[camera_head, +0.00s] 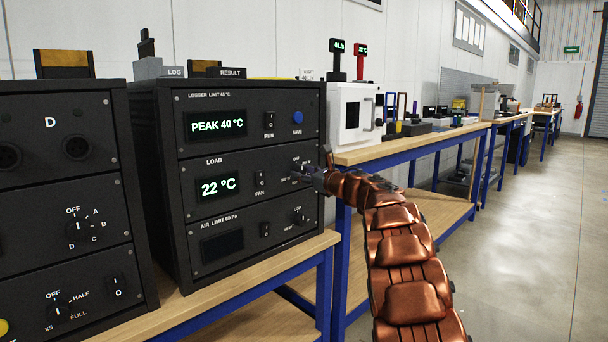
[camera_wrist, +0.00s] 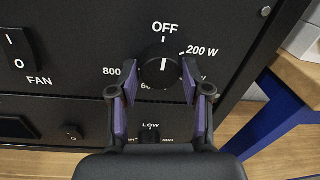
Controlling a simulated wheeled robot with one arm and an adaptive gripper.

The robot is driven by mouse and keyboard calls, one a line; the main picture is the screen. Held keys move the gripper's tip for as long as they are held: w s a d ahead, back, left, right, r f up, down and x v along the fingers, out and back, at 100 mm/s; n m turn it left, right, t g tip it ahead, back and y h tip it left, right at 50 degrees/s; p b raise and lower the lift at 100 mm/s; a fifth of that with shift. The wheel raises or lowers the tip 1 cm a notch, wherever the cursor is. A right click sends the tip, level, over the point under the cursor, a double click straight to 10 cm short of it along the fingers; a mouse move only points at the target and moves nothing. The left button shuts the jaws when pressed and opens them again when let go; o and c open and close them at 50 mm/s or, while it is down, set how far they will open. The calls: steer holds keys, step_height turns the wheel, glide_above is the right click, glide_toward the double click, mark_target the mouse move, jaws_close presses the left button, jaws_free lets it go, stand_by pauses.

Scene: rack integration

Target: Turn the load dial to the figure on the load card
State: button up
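The load dial (camera_wrist: 162,71) is a round black knob with a white pointer line in the wrist view. The line points up at OFF. 200 W is printed to its upper right and 800 to its left; the lower figures are partly hidden by my fingers. My gripper (camera_wrist: 161,72) is open, its purple-padded fingers on either side of the knob with a small gap at each side. In the head view my gripper (camera_head: 312,176) is at the right end of the LOAD panel (camera_head: 217,170) and hides part of the dial. I cannot make out a load card.
The LOAD display (camera_head: 217,188) reads 22 °C and the logger display (camera_head: 217,124) above reads PEAK 40 °C. A FAN switch (camera_wrist: 17,50) sits left of the dial, and a LOW/MID selector (camera_wrist: 150,134) is below. A white box (camera_head: 352,112) stands on the bench to the right.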

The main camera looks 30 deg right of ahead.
steer(key=c, duration=0.7)
steer(key=shift+o, duration=0.2)
